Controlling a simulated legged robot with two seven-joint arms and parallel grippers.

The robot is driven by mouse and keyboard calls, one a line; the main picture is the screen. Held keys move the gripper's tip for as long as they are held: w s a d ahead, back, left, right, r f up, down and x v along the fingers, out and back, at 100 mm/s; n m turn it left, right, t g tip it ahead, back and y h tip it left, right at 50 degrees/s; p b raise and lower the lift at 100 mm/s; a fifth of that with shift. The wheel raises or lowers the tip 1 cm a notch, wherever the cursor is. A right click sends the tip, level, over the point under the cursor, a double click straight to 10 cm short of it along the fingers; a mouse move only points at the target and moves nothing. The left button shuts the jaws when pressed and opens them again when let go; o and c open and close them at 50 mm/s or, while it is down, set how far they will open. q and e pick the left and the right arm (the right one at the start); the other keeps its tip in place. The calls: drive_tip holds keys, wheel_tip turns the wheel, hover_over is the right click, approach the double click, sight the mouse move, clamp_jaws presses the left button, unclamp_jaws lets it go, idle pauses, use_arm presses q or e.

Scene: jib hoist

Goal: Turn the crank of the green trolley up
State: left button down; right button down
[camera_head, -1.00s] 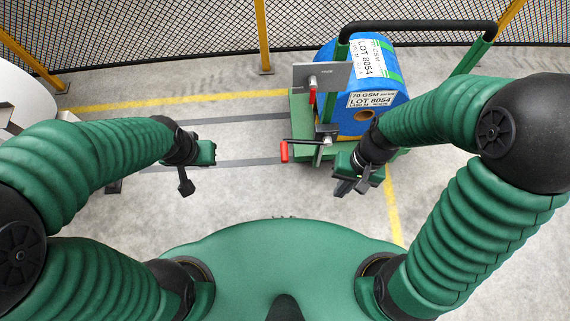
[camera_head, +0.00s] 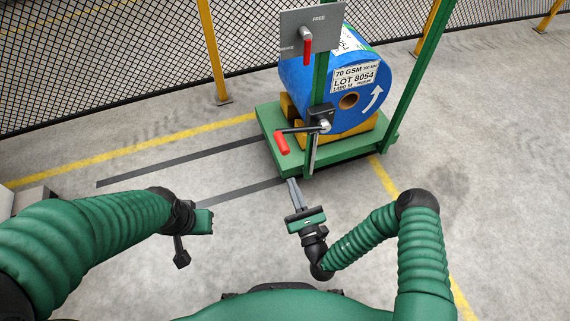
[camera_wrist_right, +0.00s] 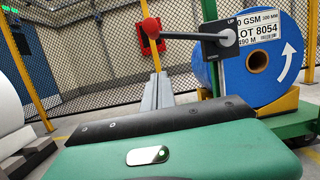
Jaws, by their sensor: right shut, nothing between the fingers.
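The green trolley (camera_head: 350,158) stands ahead, carrying a blue roll (camera_head: 305,83). Its crank has a hub (camera_head: 324,124) on the green post, a black arm pointing left and a red handle (camera_head: 282,143). In the right wrist view the red knob (camera_wrist_right: 151,25) is just above the fingertips, and a plate at the crank hub (camera_wrist_right: 227,38) reads "UP". My right gripper (camera_head: 294,190) is shut and empty, pointing at the trolley, apart from the red handle and on the near side of it. My left gripper (camera_head: 190,232) hangs at the left, away from the trolley; its jaw opening is unclear.
A grey plate (camera_head: 318,22) marked "FREE" carries a red-handled lever (camera_head: 307,50) above the crank. Green posts (camera_head: 418,70) rise from the trolley. A mesh fence (camera_head: 100,65) with yellow posts stands behind. The floor left of the trolley is clear, with grey strips (camera_head: 180,160).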

drive_tip(key=w+a+r+b, duration=0.2)
drive_tip(key=w+r+b, duration=0.1)
drive_tip(key=w+r, duration=0.2)
drive_tip(key=shift+b+x, duration=0.4)
drive_tip(key=shift+x, duration=0.55)
drive_tip(key=shift+d+r, duration=0.15)
drive_tip(key=shift+d, duration=0.05)
